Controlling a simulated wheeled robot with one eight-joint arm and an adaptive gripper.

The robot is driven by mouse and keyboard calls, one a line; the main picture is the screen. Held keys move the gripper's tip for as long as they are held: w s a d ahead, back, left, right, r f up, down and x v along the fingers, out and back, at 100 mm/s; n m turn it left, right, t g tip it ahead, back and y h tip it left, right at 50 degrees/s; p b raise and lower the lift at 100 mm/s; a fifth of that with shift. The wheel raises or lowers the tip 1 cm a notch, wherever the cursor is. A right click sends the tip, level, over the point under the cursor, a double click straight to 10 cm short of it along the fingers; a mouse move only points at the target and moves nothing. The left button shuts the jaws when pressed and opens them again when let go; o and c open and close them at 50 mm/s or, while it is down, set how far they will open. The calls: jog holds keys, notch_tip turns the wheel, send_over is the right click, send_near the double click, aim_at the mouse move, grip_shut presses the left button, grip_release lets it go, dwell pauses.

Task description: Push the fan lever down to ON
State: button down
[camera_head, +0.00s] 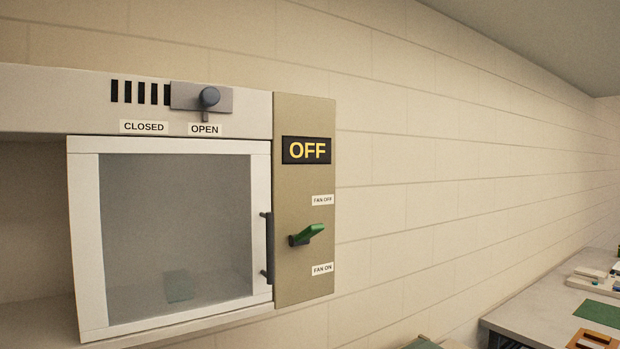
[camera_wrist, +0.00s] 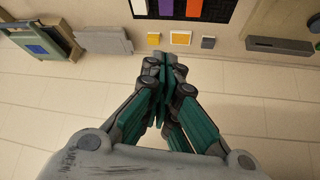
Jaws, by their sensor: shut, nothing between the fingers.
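The fan lever (camera_head: 307,234) is a green handle on a dark pivot, on the tan panel (camera_head: 290,110) right of the cabinet. It sticks out to the right, tilted slightly up, between the FAN OFF label (camera_head: 323,200) above and the FAN ON label (camera_head: 322,268) below. The display (camera_head: 307,150) reads OFF in yellow. My gripper (camera_wrist: 162,62) shows only in the wrist view, its green-padded fingers together and empty. The lever is not in the wrist view, so I cannot tell how far the gripper is from it.
A white-framed glass door (camera_head: 84,240) with a dark vertical handle (camera_head: 269,247) is shut left of the panel. A slider knob (camera_head: 209,97) sits above OPEN. A table (camera_head: 515,317) with several items stands lower right. The wall right of the panel is bare.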

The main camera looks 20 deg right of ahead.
jog(key=w+r+g+p, duration=0.1)
jog(key=w+r+p, duration=0.2)
jog(key=r+p, duration=1.05)
jog(key=w+r+p, duration=0.3)
jog(key=r+p, duration=0.5)
jog(key=r, duration=1)
jog(key=n+g, duration=0.3)
send_near(305, 187)
jog(key=s, duration=0.3)
jog(key=shift+s+a+r+y+p, duration=0.1)
jog(key=shift+a+r+y+p, duration=0.1)
jog(key=shift+y+p, duration=0.2)
jog(key=shift+f, duration=0.1)
jog(key=p+x, duration=0.2)
jog(key=x, duration=0.7)
jog(key=shift+f, duration=0.45)
jog(key=s+f, duration=0.1)
jog(key=s+f+p, duration=0.1)
jog(key=f, duration=0.1)
jog(key=shift+d, duration=0.2)
jog(key=shift+f, duration=0.3)
